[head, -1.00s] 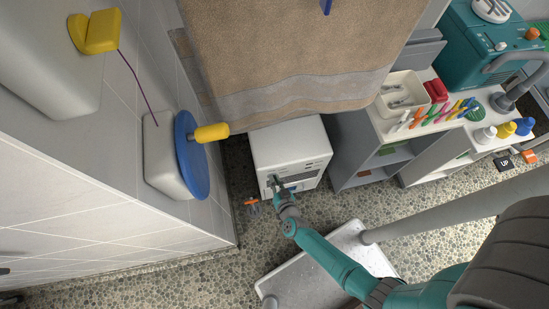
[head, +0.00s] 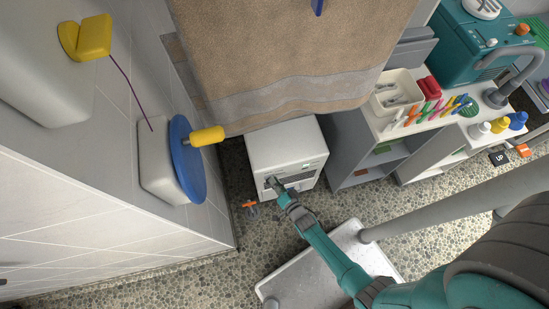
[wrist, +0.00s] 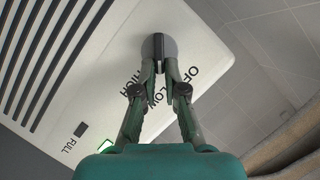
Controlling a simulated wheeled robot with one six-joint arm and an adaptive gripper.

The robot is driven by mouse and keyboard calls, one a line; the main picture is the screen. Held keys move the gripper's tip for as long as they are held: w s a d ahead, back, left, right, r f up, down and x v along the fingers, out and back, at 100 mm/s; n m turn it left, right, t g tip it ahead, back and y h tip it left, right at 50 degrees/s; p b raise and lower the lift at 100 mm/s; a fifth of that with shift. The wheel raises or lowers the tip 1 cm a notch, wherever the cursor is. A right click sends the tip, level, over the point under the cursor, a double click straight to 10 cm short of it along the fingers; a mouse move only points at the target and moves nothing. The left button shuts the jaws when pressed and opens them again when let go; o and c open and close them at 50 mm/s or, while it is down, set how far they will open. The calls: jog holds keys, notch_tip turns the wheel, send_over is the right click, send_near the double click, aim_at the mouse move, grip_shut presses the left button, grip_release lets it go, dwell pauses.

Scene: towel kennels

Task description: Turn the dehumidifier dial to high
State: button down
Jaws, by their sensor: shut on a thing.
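The dehumidifier (head: 285,145) is a white box on the pebbled floor, below the hanging towel. Its front panel (wrist: 105,45) fills much of the wrist view, with dark vent slots at left. The grey round dial (wrist: 172,46) has a dark raised grip bar that stands about upright in the wrist view. OFF, LOW and HIGH are printed around it, upside down. My gripper (wrist: 159,70) is shut on the dial's bar, one finger on each side. In the head view my gripper (head: 271,184) reaches the front; the dial is too small there to read.
A tan towel (head: 280,50) hangs just above the dehumidifier. A blue disc with a yellow handle (head: 207,136) juts from the left wall. A grey shelf unit (head: 355,150) stands close on the right. A small orange item (head: 249,204) lies left of the dehumidifier.

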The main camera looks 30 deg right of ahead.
jog(key=shift+d+f+m+t+y, duration=0.2)
jog(key=shift+m+t, duration=0.25)
jog(key=shift+m, duration=0.6)
jog(key=shift+d+f+m+t+y, duration=0.1)
jog(key=shift+f+m+t+y, duration=0.25)
jog(key=shift+m, duration=0.75)
jog(key=shift+d+f+m+t+y, duration=0.15)
jog(key=shift+m+t, duration=0.35)
jog(key=shift+m, duration=0.55)
jog(key=shift+f+m, duration=0.15)
jog(key=shift+m, duration=0.35)
jog(key=c, duration=1.2)
grip_release()
jog(key=shift+c, duration=0.2)
jog(key=shift+s, duration=0.1)
jog(key=s, duration=1.2)
jog(key=shift+d, duration=0.4)
